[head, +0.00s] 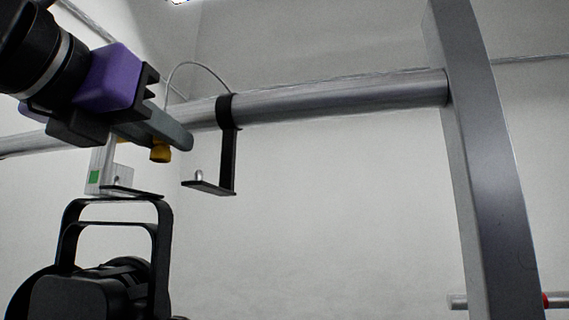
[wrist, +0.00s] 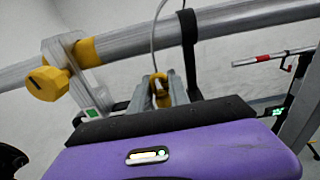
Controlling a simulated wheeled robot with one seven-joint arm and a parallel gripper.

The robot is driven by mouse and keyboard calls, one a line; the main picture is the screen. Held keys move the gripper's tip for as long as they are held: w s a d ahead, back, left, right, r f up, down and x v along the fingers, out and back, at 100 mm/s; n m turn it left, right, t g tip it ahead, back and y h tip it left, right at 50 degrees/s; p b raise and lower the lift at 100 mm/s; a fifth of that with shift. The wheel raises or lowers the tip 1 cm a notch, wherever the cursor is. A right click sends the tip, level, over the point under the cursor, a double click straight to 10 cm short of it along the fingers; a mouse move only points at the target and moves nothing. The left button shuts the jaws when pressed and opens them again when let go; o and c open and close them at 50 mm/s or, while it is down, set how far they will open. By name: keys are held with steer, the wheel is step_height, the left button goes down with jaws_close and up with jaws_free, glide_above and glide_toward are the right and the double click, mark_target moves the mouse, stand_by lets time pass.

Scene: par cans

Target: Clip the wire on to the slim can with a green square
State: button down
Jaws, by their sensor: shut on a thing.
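My gripper (head: 180,138), with its purple body, is at the upper left of the head view, in front of the pipe. In the wrist view my gripper (wrist: 162,80) is shut on a small yellow clip (wrist: 161,97) at the wire's end. The grey wire (wrist: 155,32) runs up from it; in the head view the wire (head: 203,65) arcs over the pipe. The black can (head: 105,285) hangs at the lower left under a silver clamp with a green square (head: 93,177). The green square also shows in the wrist view (wrist: 92,112), left of my fingers. Whether clip and can touch is hidden.
The grey pipe (head: 330,97) crosses the view to a thick upright post (head: 490,170). A black bracket (head: 228,155) hangs from the pipe, right of my fingers. The clamp's yellow knob (wrist: 45,83) sticks out at left. Space below the pipe, right of the bracket, is clear.

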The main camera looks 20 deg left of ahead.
steer(key=shift+s+a+f+p, duration=0.1)
steer(key=shift+s+a+p, duration=0.05)
steer(key=shift+a+p, duration=0.8)
steer(key=shift+s+a+r+p, duration=0.1)
steer(key=shift+s+a+p, duration=0.1)
steer(key=shift+a+p, duration=0.75)
steer(key=shift+s+a+f+p, duration=0.15)
steer(key=shift+a+p, duration=0.35)
steer(key=shift+a, duration=0.8)
steer(key=shift+f+b, duration=1)
steer(key=shift+f, duration=0.25)
stand_by(0.5)
stand_by(0.4)
steer(key=c, duration=1.2)
jaws_free()
steer(key=shift+o, duration=0.2)
steer(key=s+d+b, duration=0.1)
steer(key=s+b, duration=0.1)
steer(key=s, duration=0.5)
steer(key=shift+s+d+r, duration=0.15)
steer(key=shift+s+r, duration=0.05)
steer(key=shift+s, duration=0.15)
